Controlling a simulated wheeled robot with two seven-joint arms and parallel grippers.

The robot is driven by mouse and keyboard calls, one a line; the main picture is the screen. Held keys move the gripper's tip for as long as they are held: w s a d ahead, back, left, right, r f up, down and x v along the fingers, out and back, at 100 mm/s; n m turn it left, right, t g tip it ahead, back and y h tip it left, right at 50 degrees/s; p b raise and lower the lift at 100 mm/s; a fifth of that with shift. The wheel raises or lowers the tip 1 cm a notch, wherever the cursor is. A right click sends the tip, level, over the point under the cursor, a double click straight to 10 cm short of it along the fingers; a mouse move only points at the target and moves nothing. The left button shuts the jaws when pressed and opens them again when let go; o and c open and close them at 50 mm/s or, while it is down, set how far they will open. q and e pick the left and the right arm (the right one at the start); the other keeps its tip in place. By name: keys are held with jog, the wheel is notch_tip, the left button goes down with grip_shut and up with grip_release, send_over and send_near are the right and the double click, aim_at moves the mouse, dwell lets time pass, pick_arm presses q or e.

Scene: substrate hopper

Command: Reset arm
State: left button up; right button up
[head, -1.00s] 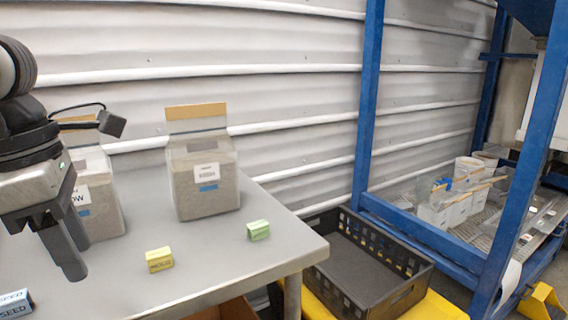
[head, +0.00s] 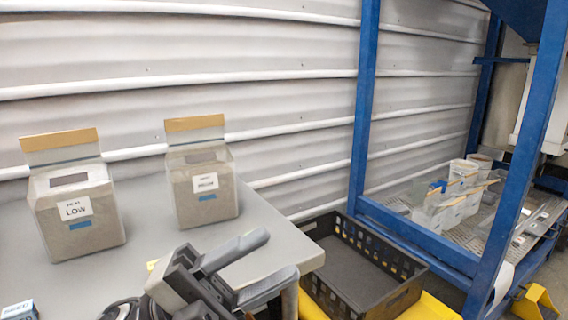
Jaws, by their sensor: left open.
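My left gripper (head: 262,264) is low in the middle of the head view, over the front right part of the grey table. Its two fingers are spread apart and nothing shows between them. It hides the green block and nearly all of the yellow block (head: 152,265). A bag labelled LOW (head: 78,222) stands upright on the left of the table, and a second labelled bag (head: 203,192) stands to its right. The gripper is in front of both bags and apart from them. My right gripper is not in view.
The grey table (head: 275,222) ends just right of the gripper. A black crate (head: 410,298) sits beyond that edge on a yellow surface. A blue frame (head: 363,110) stands behind it, with several white containers (head: 455,195) inside. A blue-and-white box (head: 18,310) lies at bottom left.

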pick_arm(q)
jog(key=w+a+f+n+t+y+p, duration=0.1)
jog(key=w+a+f+n+t+y, duration=0.2)
jog(key=f+n+t+y, duration=0.7)
jog(key=w+a+f+n+t+y, duration=0.2)
jog(key=a+f+n+t+y, duration=0.3)
jog(key=n, duration=0.9)
jog(key=s+a+f+n+g+y, duration=0.1)
jog(key=s+f+n+g+y, duration=0.2)
jog(key=f, duration=0.6)
jog(key=s+a+f+n+g+y, duration=0.2)
jog(key=s+f+n+g, duration=0.2)
jog(key=s+f, duration=0.4)
notch_tip(320, 180, down, 2)
jog(key=shift+f+n+y+p, duration=0.1)
jog(key=shift+n+y+p, duration=0.3)
jog(key=shift+n, duration=0.3)
